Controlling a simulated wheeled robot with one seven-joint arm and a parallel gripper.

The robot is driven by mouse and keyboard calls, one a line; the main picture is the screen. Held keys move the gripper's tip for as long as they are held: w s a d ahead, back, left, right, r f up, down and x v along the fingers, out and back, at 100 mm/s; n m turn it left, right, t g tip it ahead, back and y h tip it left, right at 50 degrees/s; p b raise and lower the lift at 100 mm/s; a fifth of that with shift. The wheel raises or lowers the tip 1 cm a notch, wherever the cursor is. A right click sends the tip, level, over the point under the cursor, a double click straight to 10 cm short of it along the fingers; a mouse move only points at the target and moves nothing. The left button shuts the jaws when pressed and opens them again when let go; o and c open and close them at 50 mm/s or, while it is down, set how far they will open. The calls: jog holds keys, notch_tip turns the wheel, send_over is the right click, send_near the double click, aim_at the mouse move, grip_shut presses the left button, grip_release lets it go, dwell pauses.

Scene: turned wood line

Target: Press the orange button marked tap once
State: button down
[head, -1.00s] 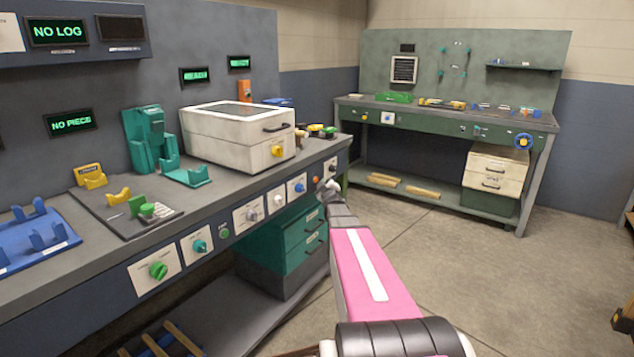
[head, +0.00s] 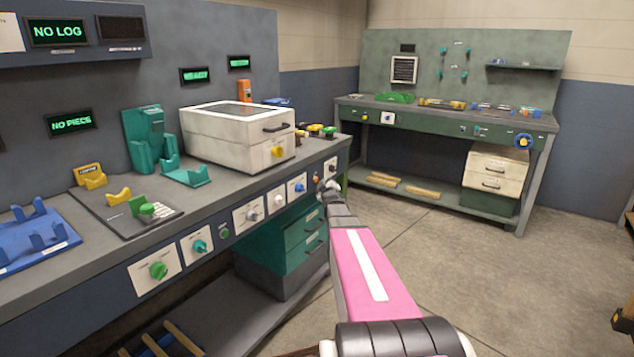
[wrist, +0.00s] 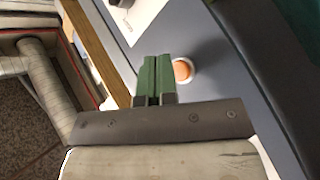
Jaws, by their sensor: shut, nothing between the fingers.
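The orange button (wrist: 182,70) is a round cap in a pale ring on the dark panel in the wrist view. In the head view the small orange button (head: 316,181) shows on the front panel near the right end of the left bench. My gripper (wrist: 157,58) has green fingers shut together with nothing between them. Its fingertips appear just to the left of the button in the wrist view; I cannot tell whether they touch the panel. In the head view my arm reaches to the panel's right end, and the fingers are hard to make out.
The bench front (head: 170,265) carries several other knobs and buttons left of the orange one, and a dark knob (head: 333,167) sits to its right. A white lidded box (head: 225,140) stands on top. A green bench (head: 440,120) stands behind, with open floor between.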

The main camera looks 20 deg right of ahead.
jog(key=shift+w+a, duration=0.1)
jog(key=shift+w, duration=0.05)
jog(key=shift+w+a, duration=0.15)
jog(key=shift+w, duration=0.05)
jog(key=shift+w+a, duration=0.25)
dwell(0.9)
jog(key=shift+d, duration=0.1)
jog(key=shift+s+d, duration=0.4)
jog(key=shift+s, duration=0.2)
jog(key=s+d, duration=0.1)
jog(key=s, duration=0.1)
jog(key=s+d, duration=0.2)
dwell(0.7)
dwell(0.6)
